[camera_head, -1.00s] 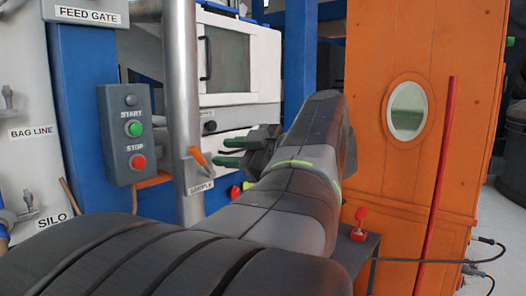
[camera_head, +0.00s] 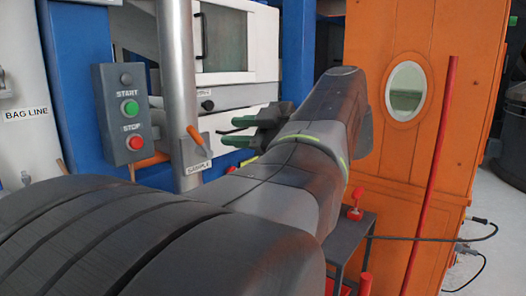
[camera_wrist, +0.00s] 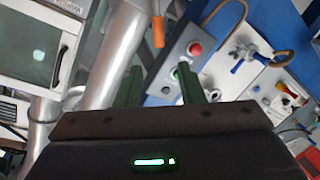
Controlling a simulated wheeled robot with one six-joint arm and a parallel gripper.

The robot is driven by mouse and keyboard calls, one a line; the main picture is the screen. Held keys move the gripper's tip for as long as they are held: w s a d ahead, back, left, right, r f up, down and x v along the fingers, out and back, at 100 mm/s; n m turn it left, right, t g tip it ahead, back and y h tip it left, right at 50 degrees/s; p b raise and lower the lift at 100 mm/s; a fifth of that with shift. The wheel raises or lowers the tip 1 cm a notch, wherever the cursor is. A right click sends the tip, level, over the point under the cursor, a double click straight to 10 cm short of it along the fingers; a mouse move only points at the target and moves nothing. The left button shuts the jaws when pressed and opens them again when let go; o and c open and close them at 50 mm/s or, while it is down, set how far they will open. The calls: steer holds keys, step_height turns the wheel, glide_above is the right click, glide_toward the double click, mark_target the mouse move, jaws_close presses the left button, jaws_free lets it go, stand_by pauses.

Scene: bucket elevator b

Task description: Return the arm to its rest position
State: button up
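My gripper (camera_head: 234,131) is in the middle of the head view, at the end of my dark grey arm. Its two green-tipped fingers are apart with nothing seen between them. It points left, in front of a white cabinet (camera_head: 262,45) and right of the sample pipe (camera_head: 179,90) with its orange handle (camera_head: 196,135). In the wrist view the fingers (camera_wrist: 160,72) are also spread and empty. The pipe shows there on the left (camera_wrist: 118,60), and its orange handle (camera_wrist: 158,32) lies beyond the fingertips. No contact shows with the pipe or handle.
A start/stop box (camera_head: 126,115) is left of the pipe on a blue post. An orange housing (camera_head: 450,120) with an oval window and a red bar (camera_head: 430,190) stand right of my arm. A red lever (camera_head: 354,195) sits on a small grey stand. A cable crosses at lower right.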

mark_target(194, 131)
steer(key=shift+b+x, duration=0.35)
steer(key=shift+x, duration=6.2)
steer(key=shift+d, duration=0.1)
steer(key=v, duration=1.4)
steer(key=x, duration=1.4)
steer(key=shift+w+r+p, duration=0.1)
steer(key=shift+r+p, duration=0.2)
steer(key=shift+p, duration=0.3)
steer(key=shift+w+r+m+p, duration=0.15)
steer(key=shift+m+p, duration=0.25)
steer(key=shift+p, duration=0.5)
steer(key=shift+d+p, duration=0.1)
steer(key=shift+p, duration=0.4)
steer(key=shift+w+m, duration=0.1)
steer(key=shift+m, duration=0.2)
